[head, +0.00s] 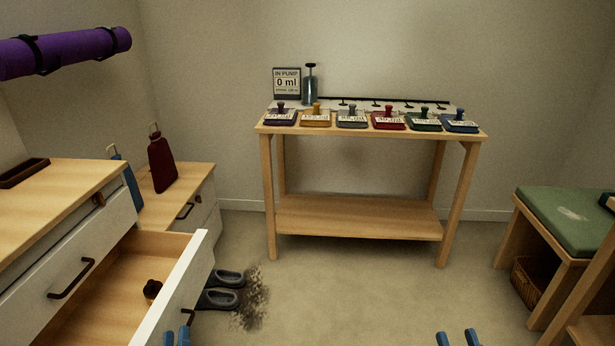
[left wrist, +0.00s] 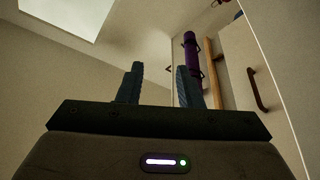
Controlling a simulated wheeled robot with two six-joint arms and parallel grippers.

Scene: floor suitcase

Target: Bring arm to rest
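My left gripper (head: 177,337) shows at the bottom of the head view, just its two blue fingertips, close by the front of the open drawer. In the left wrist view its fingers (left wrist: 158,88) stand apart with nothing between them. My right gripper (head: 458,338) shows at the bottom right of the head view as two blue fingertips, apart, over bare floor. Nothing shows between them. The rest of both arms is out of view.
An open drawer (head: 186,290) with a small dark knobbed object (head: 152,289) juts from the white dresser (head: 60,235). Grey slippers (head: 222,298) and a dark patch (head: 252,298) lie beside it. A wooden table (head: 360,220) stands behind, a green-topped bench (head: 570,215) at right. The middle floor is clear.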

